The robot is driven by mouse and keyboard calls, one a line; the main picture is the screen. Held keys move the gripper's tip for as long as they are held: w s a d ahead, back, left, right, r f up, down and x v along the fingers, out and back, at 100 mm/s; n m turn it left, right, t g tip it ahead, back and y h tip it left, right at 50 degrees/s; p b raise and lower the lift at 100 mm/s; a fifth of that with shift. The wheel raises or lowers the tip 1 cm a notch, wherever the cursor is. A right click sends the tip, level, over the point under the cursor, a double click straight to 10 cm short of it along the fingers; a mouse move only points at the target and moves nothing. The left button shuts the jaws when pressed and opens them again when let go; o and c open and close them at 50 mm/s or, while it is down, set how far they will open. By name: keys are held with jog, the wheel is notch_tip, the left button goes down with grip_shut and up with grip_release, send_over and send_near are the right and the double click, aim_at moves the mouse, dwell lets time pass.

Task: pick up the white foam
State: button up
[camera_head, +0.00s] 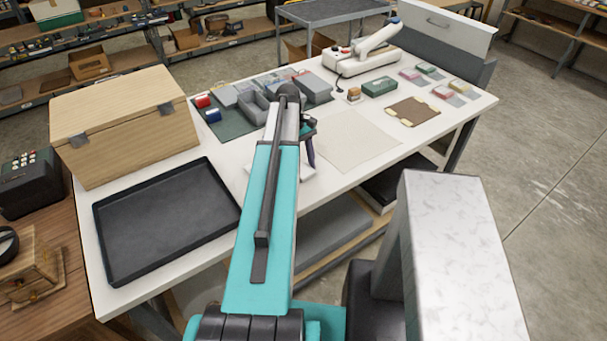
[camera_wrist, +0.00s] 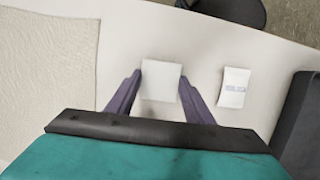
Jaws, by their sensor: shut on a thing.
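The white foam (camera_wrist: 161,82) is a small pale block between the two dark purple fingers of my gripper (camera_wrist: 161,88) in the wrist view. The fingers are shut on its sides. Whether it touches the table or is clear of it cannot be told. In the head view my gripper (camera_head: 309,153) points down over the white table (camera_head: 225,150), just left of the pale sheet, and my arm hides much of the area around it.
A black tray (camera_head: 165,222) and a wooden box (camera_head: 125,115) stand at left. A pale sheet (camera_head: 345,140) lies to the right. Grey blocks (camera_head: 255,103) sit behind the gripper.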

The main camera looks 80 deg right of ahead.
aim_at(306, 171)
jog(key=shift+r, duration=0.1)
jog(key=shift+r+b, duration=0.95)
jog(key=shift+r, duration=0.7)
jog(key=w+d+b, duration=0.1)
jog(key=w+d, duration=0.1)
jog(key=d, duration=0.2)
jog(key=w+d+r+b, duration=0.1)
jog(key=w+d+b, duration=0.1)
jog(key=d, duration=0.3)
jog(key=w+d+b, duration=0.1)
jog(key=w+d, duration=0.3)
jog(key=d, duration=0.1)
jog(key=shift+r+b, duration=0.25)
jog(key=shift+b, duration=0.1)
jog(key=shift+r, duration=0.1)
